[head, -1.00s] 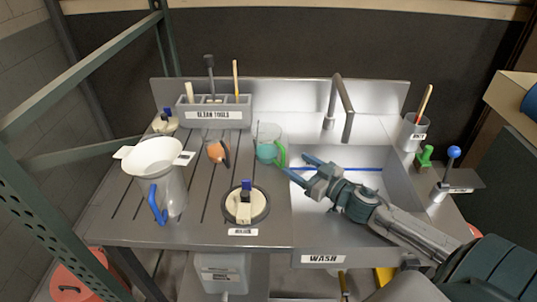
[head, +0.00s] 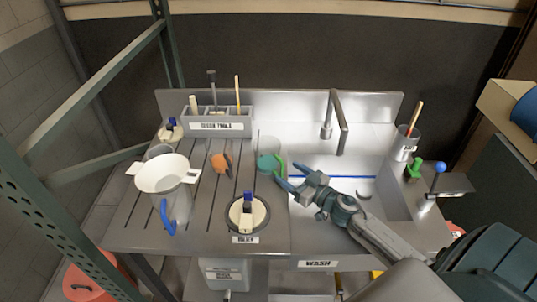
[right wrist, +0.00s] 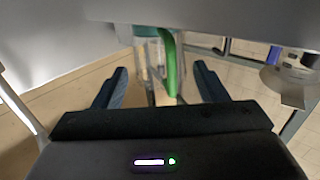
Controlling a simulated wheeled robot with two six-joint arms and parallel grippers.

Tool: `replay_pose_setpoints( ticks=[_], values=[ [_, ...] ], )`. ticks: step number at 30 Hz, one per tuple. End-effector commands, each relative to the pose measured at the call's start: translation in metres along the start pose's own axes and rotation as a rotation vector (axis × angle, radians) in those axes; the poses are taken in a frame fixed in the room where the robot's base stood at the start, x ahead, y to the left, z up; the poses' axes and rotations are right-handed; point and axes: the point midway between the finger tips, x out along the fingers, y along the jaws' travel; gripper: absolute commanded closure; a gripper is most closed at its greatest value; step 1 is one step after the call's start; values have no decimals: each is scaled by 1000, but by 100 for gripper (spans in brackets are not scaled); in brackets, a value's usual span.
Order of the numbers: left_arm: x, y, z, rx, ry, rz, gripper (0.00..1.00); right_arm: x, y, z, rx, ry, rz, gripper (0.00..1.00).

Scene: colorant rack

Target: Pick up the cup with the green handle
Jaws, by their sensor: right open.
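The cup with the green handle (head: 266,160), clear with teal contents, stands upright on the slatted board left of the sink. Its green handle (head: 281,162) faces right, toward my right gripper (head: 287,174). The gripper is open and comes from the right, with its fingertips close to the handle. In the right wrist view, the green handle (right wrist: 172,65) appears between the two open fingers (right wrist: 159,72), with the cup (right wrist: 148,50) just behind it. I cannot tell whether a finger touches the handle. My left gripper is not in view.
A cup with an orange handle (head: 220,162) stands to the left. A jug with a white funnel (head: 163,174) and blue handle is farther left. A round holder with a brush (head: 247,214) sits in front. The tool rack (head: 213,124) is behind, the sink (head: 340,225) right.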

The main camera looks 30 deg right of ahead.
Motion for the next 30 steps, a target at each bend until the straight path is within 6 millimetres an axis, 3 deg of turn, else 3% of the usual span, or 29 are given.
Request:
replay_pose_setpoints(
  ticks=[1,4,9,18,28,30],
  values=[
    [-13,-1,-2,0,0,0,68,11,1,-9,2,6,5,34],
    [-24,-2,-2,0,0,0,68,26,0,-8,4,4,3,34],
    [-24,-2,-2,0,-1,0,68,44,0,-3,2,4,3,34],
    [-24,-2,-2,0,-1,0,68,47,0,-2,0,2,1,34],
    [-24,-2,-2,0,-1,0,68,47,0,-2,0,2,1,99],
    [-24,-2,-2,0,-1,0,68,47,0,-2,0,2,1,100]
  ],
)
